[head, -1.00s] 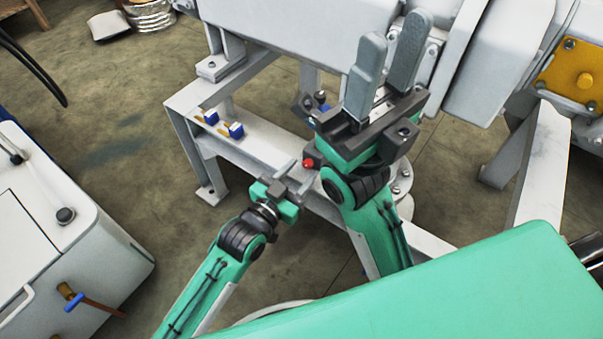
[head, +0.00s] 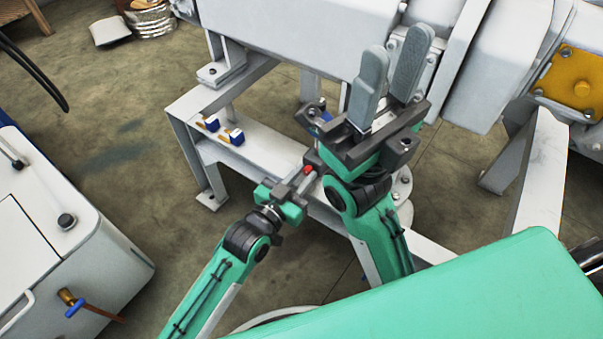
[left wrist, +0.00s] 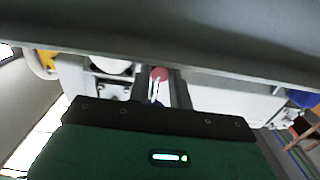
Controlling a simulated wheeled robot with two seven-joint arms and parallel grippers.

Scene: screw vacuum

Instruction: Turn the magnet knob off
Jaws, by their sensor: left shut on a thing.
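The magnet knob (head: 308,168) is a small red knob on a dark fitting by the grey metal frame, near the middle of the head view. My left gripper (head: 303,179) has its fingers at the knob and is shut on it. In the left wrist view the red knob (left wrist: 159,73) shows between the two dark fingers, which hide part of it.
Two small blue-handled valves (head: 232,136) sit on the grey frame (head: 257,147) left of the knob. A large grey machine body (head: 300,35) is above and behind. A white cabinet (head: 50,240) stands at the left, with open floor between.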

